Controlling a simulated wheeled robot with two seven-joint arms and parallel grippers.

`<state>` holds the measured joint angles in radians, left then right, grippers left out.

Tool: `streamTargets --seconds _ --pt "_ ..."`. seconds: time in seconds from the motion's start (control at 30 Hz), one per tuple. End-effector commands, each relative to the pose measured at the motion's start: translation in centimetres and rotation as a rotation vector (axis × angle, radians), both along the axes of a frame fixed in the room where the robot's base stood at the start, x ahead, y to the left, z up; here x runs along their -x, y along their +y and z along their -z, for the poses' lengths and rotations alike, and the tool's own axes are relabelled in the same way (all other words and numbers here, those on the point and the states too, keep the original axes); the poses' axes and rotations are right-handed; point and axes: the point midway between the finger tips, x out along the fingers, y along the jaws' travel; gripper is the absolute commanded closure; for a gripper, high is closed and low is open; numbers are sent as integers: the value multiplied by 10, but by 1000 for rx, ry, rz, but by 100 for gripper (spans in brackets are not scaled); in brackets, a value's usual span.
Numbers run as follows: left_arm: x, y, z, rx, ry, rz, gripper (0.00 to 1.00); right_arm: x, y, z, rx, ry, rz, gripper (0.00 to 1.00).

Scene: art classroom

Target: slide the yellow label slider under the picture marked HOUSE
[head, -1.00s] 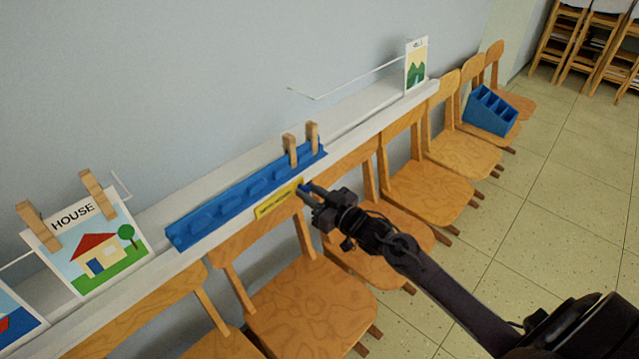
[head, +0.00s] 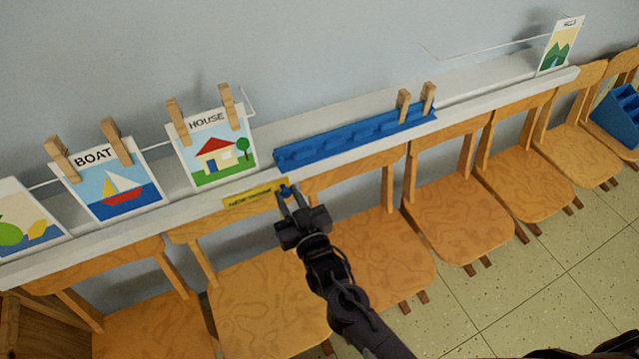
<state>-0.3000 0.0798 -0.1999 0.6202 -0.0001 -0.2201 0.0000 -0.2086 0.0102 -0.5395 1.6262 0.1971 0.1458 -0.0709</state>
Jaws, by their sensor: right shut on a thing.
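The yellow label slider (head: 250,194) sits on the front edge of the white ledge, with small dark lettering I cannot read. Its left part is below the right part of the HOUSE picture (head: 212,158), and its right end reaches past the picture's right edge. My right gripper (head: 286,194) is shut on the slider's small blue knob at its right end. The HOUSE picture hangs from two wooden clothespins and shows a red-roofed house and a tree. My left gripper is not in view.
The BOAT picture (head: 108,186) hangs left of HOUSE, with a fruit picture (head: 25,222) farther left. A blue tray (head: 350,138) with two clothespins lies on the white ledge (head: 480,90) right of HOUSE. Wooden chairs (head: 460,215) stand close below the ledge.

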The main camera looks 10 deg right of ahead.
Motion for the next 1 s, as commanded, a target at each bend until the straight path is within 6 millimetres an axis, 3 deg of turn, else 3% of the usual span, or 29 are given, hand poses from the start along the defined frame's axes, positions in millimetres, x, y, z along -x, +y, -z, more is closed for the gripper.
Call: streamTargets --seconds 0.23,0.67,0.7,0.87,1.0 --pt "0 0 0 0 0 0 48 9 27 0 -1 -1 -1 100" --pt "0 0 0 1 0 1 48 11 31 0 -1 -1 0 100" --pt "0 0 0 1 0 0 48 11 31 0 -1 -1 0 76" --pt "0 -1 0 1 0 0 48 11 31 0 0 -1 0 55" --pt "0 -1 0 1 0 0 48 11 30 0 0 0 0 55"
